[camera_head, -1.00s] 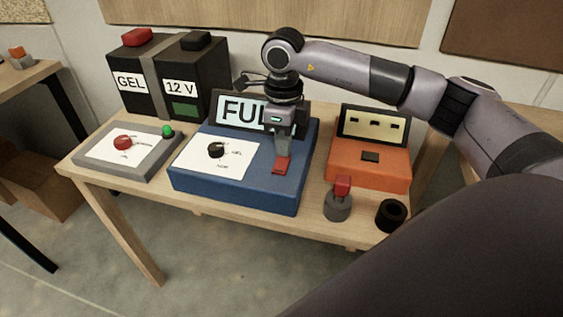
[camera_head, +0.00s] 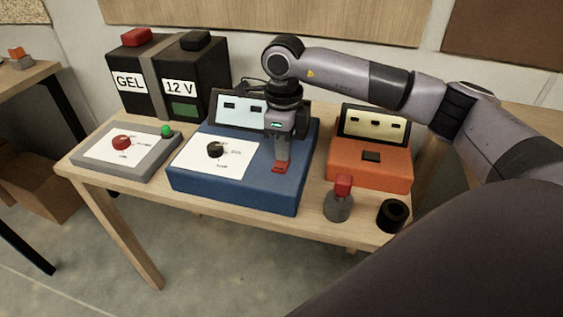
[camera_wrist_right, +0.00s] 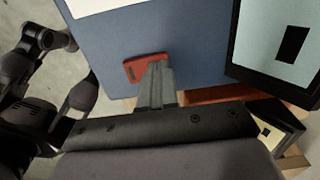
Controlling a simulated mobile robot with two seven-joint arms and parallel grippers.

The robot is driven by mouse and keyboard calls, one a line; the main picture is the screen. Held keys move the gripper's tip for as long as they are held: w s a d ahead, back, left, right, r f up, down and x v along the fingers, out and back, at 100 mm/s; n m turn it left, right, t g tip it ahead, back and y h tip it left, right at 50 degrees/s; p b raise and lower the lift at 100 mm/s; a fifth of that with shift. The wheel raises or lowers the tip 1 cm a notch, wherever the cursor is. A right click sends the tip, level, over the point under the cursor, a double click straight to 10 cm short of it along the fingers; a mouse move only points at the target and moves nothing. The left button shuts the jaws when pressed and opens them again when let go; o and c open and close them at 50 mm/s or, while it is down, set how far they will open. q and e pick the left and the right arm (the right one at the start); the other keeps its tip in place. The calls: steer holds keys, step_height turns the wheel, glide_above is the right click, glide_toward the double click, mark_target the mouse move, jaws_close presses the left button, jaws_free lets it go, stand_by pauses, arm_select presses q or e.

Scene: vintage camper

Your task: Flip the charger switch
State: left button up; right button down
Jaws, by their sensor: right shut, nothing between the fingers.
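The blue charger box (camera_head: 235,190) stands on the wooden table, with a white label, a black knob (camera_head: 215,149) and a tilted screen (camera_head: 238,108) showing dark bars. Its red switch (camera_head: 279,168) is at the right of the top face. My right gripper (camera_head: 281,160) is shut and empty, pointing down with its fingertips at the red switch. In the right wrist view the red switch (camera_wrist_right: 134,69) shows beside the shut fingertips (camera_wrist_right: 158,65), which cover part of it. I cannot tell whether they touch. My left gripper is not in view.
An orange box (camera_head: 369,172) with a screen stands on the right. A red-topped grey knob (camera_head: 338,200) and a black ring (camera_head: 392,215) sit at the front edge. A grey panel (camera_head: 122,150) and a black GEL 12 V battery (camera_head: 170,78) are on the left.

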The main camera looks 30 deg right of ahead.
step_height(320, 180, up, 7)
steer(key=p, duration=0.5)
stand_by(0.3)
steer(key=shift+s, duration=0.1)
stand_by(0.4)
